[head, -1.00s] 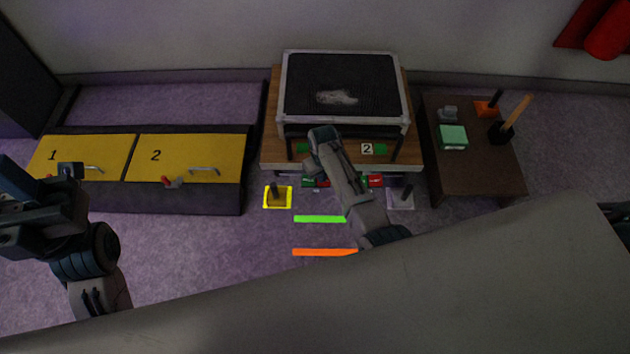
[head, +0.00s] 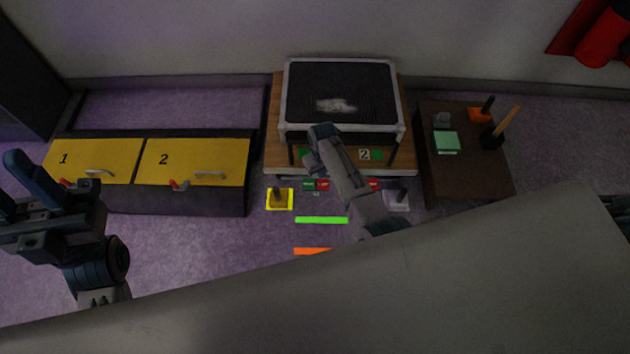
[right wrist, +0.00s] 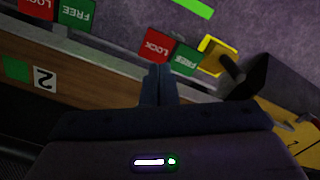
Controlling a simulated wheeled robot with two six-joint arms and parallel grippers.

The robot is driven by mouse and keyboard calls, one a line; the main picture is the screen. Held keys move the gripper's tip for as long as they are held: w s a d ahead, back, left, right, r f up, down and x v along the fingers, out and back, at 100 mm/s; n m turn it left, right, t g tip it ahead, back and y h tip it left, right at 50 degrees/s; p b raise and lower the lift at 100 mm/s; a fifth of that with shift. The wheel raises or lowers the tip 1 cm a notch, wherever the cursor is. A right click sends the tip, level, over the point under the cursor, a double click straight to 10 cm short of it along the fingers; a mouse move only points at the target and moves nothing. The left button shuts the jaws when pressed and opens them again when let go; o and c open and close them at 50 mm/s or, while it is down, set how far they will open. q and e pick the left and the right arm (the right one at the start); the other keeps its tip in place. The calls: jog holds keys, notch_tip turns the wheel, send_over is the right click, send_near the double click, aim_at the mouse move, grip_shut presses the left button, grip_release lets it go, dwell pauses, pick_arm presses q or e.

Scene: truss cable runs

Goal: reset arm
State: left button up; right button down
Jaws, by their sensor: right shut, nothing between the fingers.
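My right gripper (head: 319,133) is in front of the black-topped framed box (head: 340,88) in the head view. In the right wrist view its fingers (right wrist: 158,84) are together with nothing between them, near the red LOCK label (right wrist: 157,46) and green FREE label (right wrist: 186,60). Contact with the labelled edge cannot be told. My left gripper (head: 18,180) is at the left edge of the head view, its two fingers apart and empty, left of the yellow-topped cabinet (head: 195,161).
A wooden stand (head: 277,125) carries the framed box. A dark side table (head: 470,180) at the right holds a green block (head: 446,142) and handled tools. A yellow square with a post (head: 279,198) and a green strip (head: 321,219) lie on the purple floor.

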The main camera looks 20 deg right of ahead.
jog(key=shift+r, duration=0.55)
jog(key=shift+f, duration=0.1)
